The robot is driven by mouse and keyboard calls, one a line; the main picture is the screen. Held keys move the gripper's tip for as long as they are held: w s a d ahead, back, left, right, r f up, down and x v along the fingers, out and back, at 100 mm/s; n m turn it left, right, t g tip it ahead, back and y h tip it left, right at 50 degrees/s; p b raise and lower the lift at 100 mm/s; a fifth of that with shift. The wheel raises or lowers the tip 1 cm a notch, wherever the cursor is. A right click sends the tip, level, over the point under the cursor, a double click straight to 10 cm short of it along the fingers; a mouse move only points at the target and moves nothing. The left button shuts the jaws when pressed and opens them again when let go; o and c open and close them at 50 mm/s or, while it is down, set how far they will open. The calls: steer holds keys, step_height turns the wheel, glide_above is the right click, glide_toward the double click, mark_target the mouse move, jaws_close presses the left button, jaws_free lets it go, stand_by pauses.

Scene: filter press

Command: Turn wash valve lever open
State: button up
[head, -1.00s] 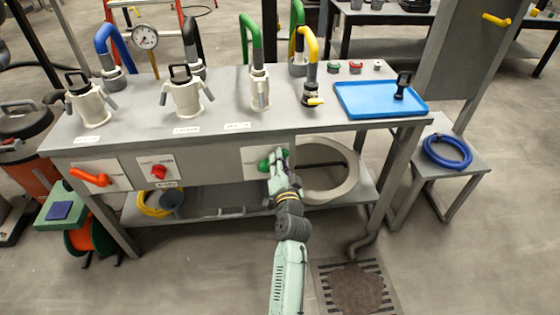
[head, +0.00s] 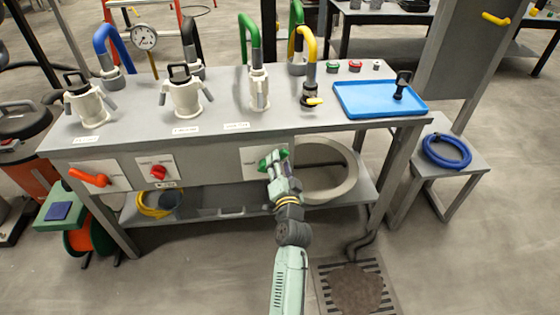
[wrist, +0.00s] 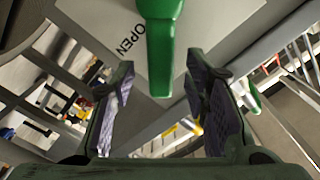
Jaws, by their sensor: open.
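A green lever (head: 267,162) sits on a pale plate (head: 252,166) on the front panel of the grey bench. In the wrist view the green lever (wrist: 160,50) hangs down in front of the plate, which reads OPEN beside it. My gripper (head: 276,172) is at the lever, partly covering it in the head view. In the wrist view my gripper (wrist: 161,78) is open, with one finger on each side of the lever's lower end. A gap shows between the lever and each finger.
An orange lever (head: 89,178) and a red knob (head: 158,172) are further left on the same panel. A floor grate (head: 327,275) is below on the right.

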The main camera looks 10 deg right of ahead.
steer(key=s, duration=0.6)
stand_by(0.3)
